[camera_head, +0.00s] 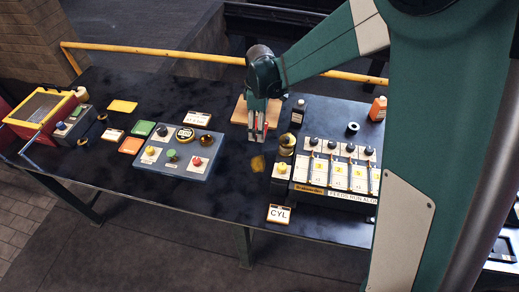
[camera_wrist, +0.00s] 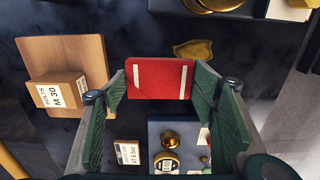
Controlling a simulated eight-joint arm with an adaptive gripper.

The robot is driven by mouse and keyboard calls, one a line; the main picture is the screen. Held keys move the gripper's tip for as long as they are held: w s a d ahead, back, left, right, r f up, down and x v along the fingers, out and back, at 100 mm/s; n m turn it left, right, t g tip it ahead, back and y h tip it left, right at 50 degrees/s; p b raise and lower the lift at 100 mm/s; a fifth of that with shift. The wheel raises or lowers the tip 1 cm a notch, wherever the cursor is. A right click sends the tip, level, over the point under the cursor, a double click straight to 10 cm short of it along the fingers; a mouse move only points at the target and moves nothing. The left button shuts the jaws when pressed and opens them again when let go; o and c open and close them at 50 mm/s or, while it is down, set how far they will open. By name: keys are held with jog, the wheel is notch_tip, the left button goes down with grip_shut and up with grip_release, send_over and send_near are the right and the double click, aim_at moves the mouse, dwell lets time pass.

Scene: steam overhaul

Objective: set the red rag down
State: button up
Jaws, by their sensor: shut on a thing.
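The red rag (camera_wrist: 160,78) shows in the wrist view as a flat red piece with two pale stripes, between the fingertips of my gripper (camera_wrist: 160,88). My gripper is shut on it. Whether the rag touches the table is hard to tell.
A wooden board (camera_wrist: 92,45) carries a box marked M 30 (camera_wrist: 55,93). A yellowish flat piece (camera_head: 257,163) lies in front of my gripper. A button panel (camera_head: 175,168) stands left, a switch bank (camera_head: 325,190) right. Dark bottle (camera_head: 298,112) stands behind the bank.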

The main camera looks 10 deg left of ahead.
jog(key=shift+f, duration=3.1)
jog(key=shift+f, duration=0.1)
jog(key=shift+f, duration=1.8)
jog(key=shift+f+b, duration=0.15)
jog(key=shift+b, duration=0.2)
jog(key=o, duration=0.9)
jog(key=shift+r, duration=0.2)
jog(key=shift+r+p, duration=0.4)
jog(key=shift+r, duration=5.6)
